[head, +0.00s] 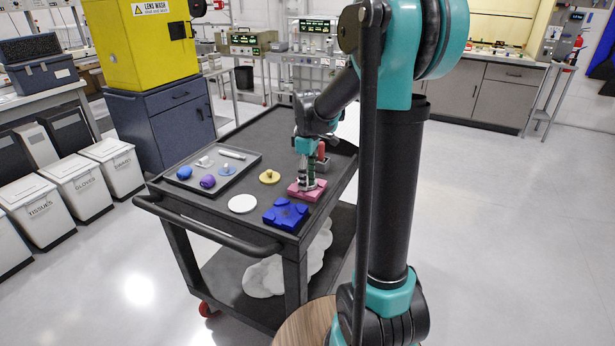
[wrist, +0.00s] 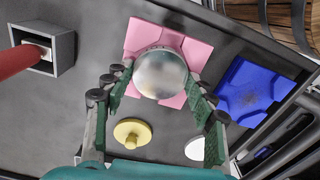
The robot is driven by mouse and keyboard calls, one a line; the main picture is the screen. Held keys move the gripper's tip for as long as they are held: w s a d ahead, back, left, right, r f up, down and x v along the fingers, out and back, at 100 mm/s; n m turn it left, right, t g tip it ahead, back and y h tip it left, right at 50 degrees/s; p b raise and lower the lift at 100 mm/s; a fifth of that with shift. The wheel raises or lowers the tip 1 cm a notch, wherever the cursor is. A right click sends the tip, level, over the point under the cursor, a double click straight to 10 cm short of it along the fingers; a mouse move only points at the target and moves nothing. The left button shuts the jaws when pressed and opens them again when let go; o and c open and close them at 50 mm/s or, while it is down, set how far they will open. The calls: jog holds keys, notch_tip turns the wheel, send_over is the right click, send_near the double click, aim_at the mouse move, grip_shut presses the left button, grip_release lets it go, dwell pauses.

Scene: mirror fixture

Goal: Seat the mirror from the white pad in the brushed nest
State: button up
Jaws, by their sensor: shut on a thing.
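A round, shiny silver mirror (wrist: 161,74) is between the fingertips of my gripper (wrist: 155,85) in the wrist view. My gripper (head: 307,184) is shut on it, pointing down at a pink block (head: 295,192). The mirror covers the middle of the pink block (wrist: 140,40); I cannot tell whether it touches it. A blue block (head: 285,214) with raised corners lies nearer the cart's front edge. I cannot tell which block is brushed. The white pad (head: 242,203) is bare.
A yellow knobbed disc (head: 269,176) lies behind the white pad. A tray (head: 229,182) with blue, purple and light small items fills the cart's left. A grey box (wrist: 66,52) holding a red thing stands beside my gripper. The dark cart top (head: 273,130) is clear farther back.

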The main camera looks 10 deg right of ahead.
jog(key=shift+f, duration=0.3)
dwell(0.8)
jog(key=o, duration=1.3)
jog(key=shift+r, duration=1.5)
jog(key=o, duration=0.4)
